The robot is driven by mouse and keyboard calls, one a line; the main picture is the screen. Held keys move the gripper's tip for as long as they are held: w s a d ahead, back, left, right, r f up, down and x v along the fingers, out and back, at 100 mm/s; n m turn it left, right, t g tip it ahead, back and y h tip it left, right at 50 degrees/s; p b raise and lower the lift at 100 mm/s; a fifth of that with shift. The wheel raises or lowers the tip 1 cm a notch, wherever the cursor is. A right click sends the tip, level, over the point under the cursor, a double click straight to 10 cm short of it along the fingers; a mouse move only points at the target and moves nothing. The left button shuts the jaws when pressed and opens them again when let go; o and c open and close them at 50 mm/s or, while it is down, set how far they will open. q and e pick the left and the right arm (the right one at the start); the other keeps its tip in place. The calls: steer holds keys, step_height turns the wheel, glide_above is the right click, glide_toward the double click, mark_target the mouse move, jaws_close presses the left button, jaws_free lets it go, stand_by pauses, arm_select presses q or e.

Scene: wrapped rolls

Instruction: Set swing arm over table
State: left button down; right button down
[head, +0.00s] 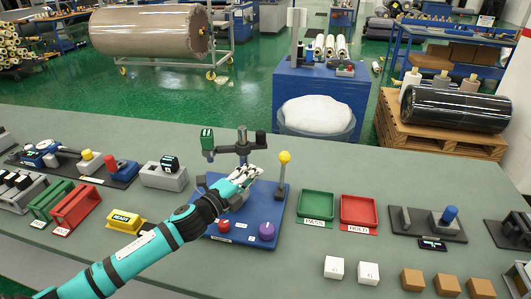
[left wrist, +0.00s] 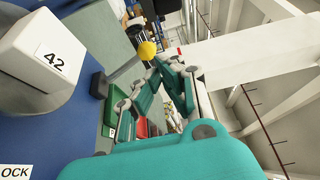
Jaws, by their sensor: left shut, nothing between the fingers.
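The swing arm (head: 243,150) is a dark bar on an upright post at the back of a blue base (head: 267,212). A green-faced block (head: 207,142) hangs at its left end. My left gripper (head: 262,172) is shut and empty, in front of the post and left of the yellow ball (head: 284,157). Contact with the swing arm cannot be told. In the left wrist view, the shut fingers (left wrist: 165,72) point toward the yellow ball (left wrist: 147,49). A white cube marked 42 (left wrist: 45,52) sits on a grey round support (left wrist: 35,100), which my arm largely hides in the head view.
Green (head: 317,206) and red (head: 358,211) trays lie right of the base. White cubes (head: 334,267) and brown cubes (head: 412,280) are at the front right. A red knob (head: 223,226) and a purple knob (head: 267,231) stand on the base. A yellow block (head: 125,221) lies left.

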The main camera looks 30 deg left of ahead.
arm_select(q)
steer(key=a+p+x, duration=0.2)
steer(key=x, duration=0.7)
steer(key=shift+w+a, duration=0.3)
steer(key=shift+w, duration=0.2)
